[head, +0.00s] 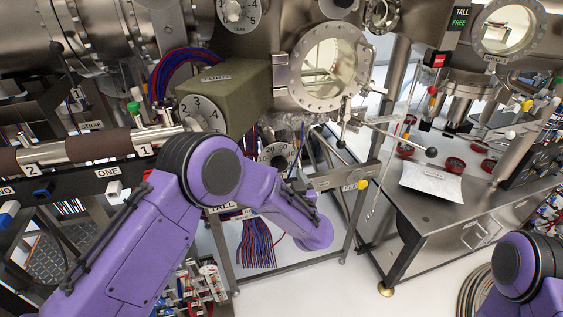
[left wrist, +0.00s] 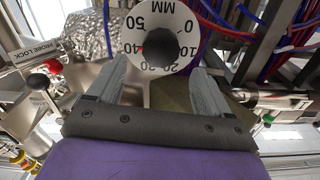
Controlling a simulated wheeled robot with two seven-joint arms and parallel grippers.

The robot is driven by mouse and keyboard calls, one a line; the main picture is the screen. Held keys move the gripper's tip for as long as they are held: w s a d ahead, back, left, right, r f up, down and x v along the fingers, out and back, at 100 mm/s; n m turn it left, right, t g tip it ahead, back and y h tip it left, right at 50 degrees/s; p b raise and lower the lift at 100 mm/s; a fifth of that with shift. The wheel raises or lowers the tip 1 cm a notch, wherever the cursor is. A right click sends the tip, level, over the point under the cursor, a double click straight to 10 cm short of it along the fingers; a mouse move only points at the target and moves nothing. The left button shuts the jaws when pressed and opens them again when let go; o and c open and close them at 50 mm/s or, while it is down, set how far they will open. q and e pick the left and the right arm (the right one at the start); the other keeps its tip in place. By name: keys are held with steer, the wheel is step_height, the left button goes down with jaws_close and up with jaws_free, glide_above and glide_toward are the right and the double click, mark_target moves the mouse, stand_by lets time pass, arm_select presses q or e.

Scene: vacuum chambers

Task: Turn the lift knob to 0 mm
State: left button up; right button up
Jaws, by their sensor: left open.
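A round white dial marked MM (left wrist: 174,8), with numbers from 0 to 50, fills the top middle of the left wrist view. A dark knob (left wrist: 158,45) sits at its centre. In the head view the dial (head: 278,155) shows only in part beyond my left arm. My left gripper (left wrist: 160,72) is open, its two grey fingers on either side of the dial's lower part. Nothing is visibly held, and contact with the knob cannot be told. In the head view its fingers are hidden. My right gripper is out of view.
Red and blue cables (left wrist: 210,30) run beside the MM dial. A foil-wrapped part (left wrist: 86,38) and a PROBE LOCK label (left wrist: 27,50) lie left.

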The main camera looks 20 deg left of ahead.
mark_target(281, 165)
arm_select(q)
steer(key=p+x, duration=0.1)
steer(key=x, duration=0.4)
steer(key=shift+w+a, duration=0.1)
steer(key=shift+w, duration=0.05)
steer(key=c, duration=1.1)
steer(key=shift+o, duration=0.2)
steer(key=shift+f, duration=0.1)
